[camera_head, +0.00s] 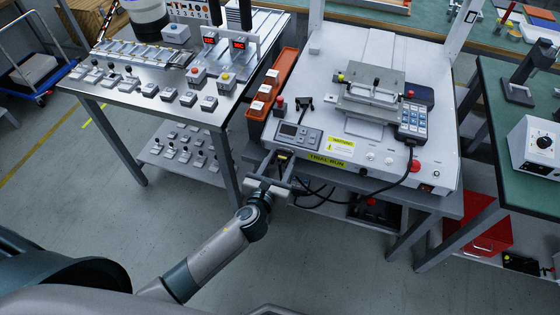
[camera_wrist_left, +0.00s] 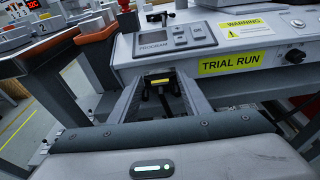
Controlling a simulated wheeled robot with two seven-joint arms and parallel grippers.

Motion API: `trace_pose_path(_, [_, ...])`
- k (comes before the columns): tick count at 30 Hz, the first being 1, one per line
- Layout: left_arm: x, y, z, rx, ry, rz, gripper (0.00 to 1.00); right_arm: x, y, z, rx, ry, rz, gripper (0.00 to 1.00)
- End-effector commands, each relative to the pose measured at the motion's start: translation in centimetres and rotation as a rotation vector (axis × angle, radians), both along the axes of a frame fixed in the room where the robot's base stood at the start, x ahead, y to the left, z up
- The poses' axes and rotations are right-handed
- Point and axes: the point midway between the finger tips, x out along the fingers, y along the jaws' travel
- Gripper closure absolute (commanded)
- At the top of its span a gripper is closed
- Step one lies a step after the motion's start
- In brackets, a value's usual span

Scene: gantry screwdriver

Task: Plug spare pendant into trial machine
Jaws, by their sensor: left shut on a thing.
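The trial machine (camera_head: 350,62) is a white bench unit with a yellow TRIAL RUN label, which also shows in the left wrist view (camera_wrist_left: 264,64). My left gripper (camera_head: 283,157) is at its front left edge, below the program panel (camera_head: 298,136). The gripper is shut on a small black plug with a yellow mark (camera_wrist_left: 160,80), close to the machine's front face. The fingers hide part of the plug, and I cannot tell whether it is seated. A keypad pendant (camera_head: 413,122) lies on the machine's right side, its black cable hanging over the front. My right gripper is out of view.
An orange bin rack (camera_head: 272,85) stands along the machine's left side. A steel table (camera_head: 135,95) with buttons and displays is further left. Dark cables hang under the machine's front. A green-topped bench (camera_head: 500,110) is at right. Floor in front is clear.

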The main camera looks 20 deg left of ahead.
Motion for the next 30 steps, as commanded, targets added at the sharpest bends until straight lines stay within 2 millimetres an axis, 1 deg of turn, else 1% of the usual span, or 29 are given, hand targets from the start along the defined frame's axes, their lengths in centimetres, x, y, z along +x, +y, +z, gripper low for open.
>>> trace_pose_path(23, [0.63,-0.04,0.0,0.0,0.0,0.0,0.83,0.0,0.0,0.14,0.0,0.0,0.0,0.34])
trace_pose_path(24, [0.63,-0.04,0.0,0.0,0.0,0.0,0.52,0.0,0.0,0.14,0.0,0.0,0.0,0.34])
trace_pose_path(26, [0.63,-0.04,0.0,0.0,0.0,0.0,0.37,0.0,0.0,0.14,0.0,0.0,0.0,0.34])
trace_pose_path(27, [0.63,-0.04,0.0,0.0,0.0,0.0,0.35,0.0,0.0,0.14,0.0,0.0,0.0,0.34])
trace_pose_path(30, [0.63,-0.03,0.0,0.0,0.0,0.0,0.35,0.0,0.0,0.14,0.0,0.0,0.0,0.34])
